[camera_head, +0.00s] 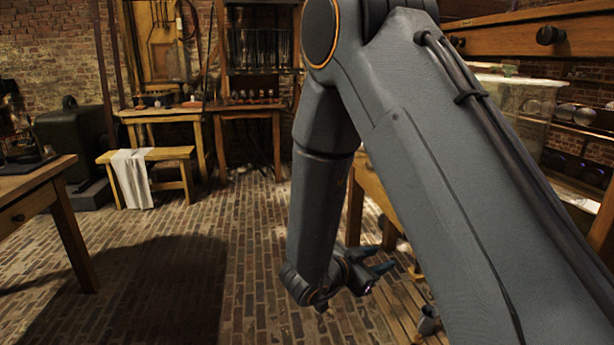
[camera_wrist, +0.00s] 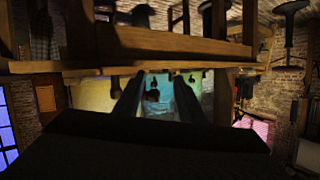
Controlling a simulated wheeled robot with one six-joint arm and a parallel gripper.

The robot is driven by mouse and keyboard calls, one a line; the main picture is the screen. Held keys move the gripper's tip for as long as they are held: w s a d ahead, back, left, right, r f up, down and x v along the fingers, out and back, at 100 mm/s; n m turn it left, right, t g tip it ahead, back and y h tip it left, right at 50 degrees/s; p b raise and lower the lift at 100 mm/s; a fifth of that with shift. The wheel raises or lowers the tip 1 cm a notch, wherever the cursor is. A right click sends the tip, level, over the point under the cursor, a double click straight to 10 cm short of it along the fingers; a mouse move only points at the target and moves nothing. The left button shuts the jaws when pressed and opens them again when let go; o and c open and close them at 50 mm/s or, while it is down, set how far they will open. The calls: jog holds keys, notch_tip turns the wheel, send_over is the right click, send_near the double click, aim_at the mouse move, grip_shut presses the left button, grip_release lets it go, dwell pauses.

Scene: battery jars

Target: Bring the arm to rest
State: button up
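My gripper (camera_head: 384,258) hangs low at the end of my bent arm, above the brick floor and beside the wooden table on the right. Its two dark fingers stand apart with nothing visible between them. In the wrist view, the fingers of my gripper (camera_wrist: 157,88) also stand apart, with a bright turquoise patch far behind the gap. My arm crosses the middle and right of the head view and hides part of the table and the things behind it.
A wooden table (camera_head: 355,215) stands close to the gripper, with a slatted wooden surface (camera_head: 405,310) low below it. A bench (camera_head: 172,155) with a white cloth (camera_head: 132,178) stands at the back left. Another table (camera_head: 35,195) is at the left edge. The brick floor (camera_head: 255,240) between is open.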

jog(key=w+a+r+n+y, duration=0.2)
jog(key=w+a+n+y, duration=0.15)
jog(key=a+y, duration=0.35)
jog(key=s+a+r+n+g+y, duration=0.2)
jog(key=s+a+r+n+y, duration=0.15)
jog(key=s+y, duration=0.2)
jog(key=s+d+r+n+g+h, duration=0.1)
jog(key=s+d+r+n+g, duration=0.2)
jog(key=s, duration=0.9)
jog(key=s+d+n+g, duration=0.3)
jog(key=s+d+g, duration=0.1)
jog(key=s, duration=0.8)
jog(key=d+r+p, duration=0.3)
jog(key=r+p, duration=0.3)
jog(key=p, duration=0.6)
jog(key=shift+s+d+m, duration=0.2)
jog(key=shift+s+m, duration=0.05)
jog(key=shift+m, duration=0.05)
jog(key=shift+h, duration=0.25)
